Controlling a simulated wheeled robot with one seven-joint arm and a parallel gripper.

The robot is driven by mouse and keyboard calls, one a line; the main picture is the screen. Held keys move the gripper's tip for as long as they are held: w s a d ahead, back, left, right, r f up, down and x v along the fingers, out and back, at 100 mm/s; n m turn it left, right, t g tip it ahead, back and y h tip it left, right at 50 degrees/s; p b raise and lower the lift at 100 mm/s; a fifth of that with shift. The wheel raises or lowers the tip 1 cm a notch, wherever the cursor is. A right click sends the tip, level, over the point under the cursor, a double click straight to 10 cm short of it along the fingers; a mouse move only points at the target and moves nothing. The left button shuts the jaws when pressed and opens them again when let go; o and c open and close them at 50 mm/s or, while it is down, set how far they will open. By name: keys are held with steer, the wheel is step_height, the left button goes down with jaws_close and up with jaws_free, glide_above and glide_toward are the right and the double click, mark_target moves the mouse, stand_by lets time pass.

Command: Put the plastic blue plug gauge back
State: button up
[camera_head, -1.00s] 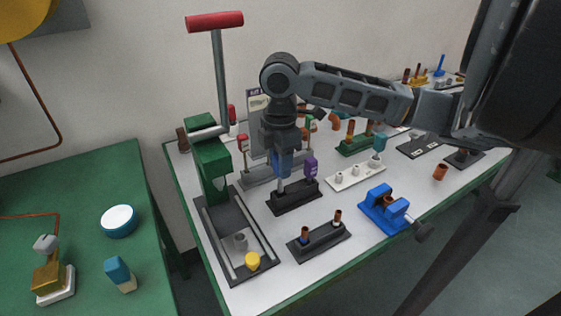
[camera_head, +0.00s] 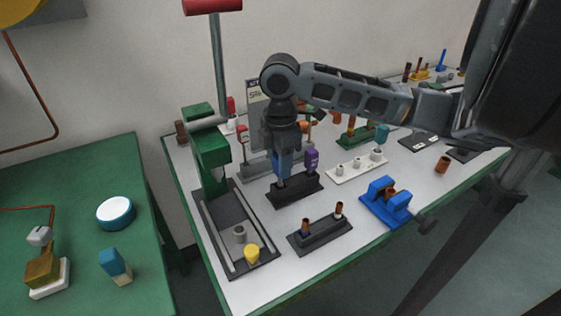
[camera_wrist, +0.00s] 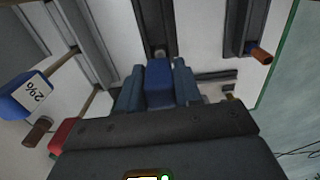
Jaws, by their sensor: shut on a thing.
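My gripper (camera_head: 283,162) is shut on the blue plug gauge (camera_wrist: 159,82), which shows between the fingers in the wrist view. It points down over the left end of a black stand (camera_head: 291,193). The gauge's grey lower tip is at the stand's top on that side. I cannot tell whether it sits in a hole there. A purple plug gauge (camera_head: 311,159) stands upright at the stand's right end, just right of my gripper. In the head view the fingers hide most of the blue gauge.
A green lever press (camera_head: 211,150) stands close on the left. In front are a dark stand with copper pieces (camera_head: 321,236) and a blue vise (camera_head: 388,205). A white stand (camera_head: 350,173) lies to the right. Green side table (camera_head: 75,200) at far left.

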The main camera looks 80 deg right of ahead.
steer(key=shift+f+b, duration=0.75)
steer(key=shift+f, duration=0.35)
steer(key=o, duration=1)
steer(key=shift+r, duration=0.1)
step_height(320, 180, up, 8)
steer(key=shift+f, duration=0.15)
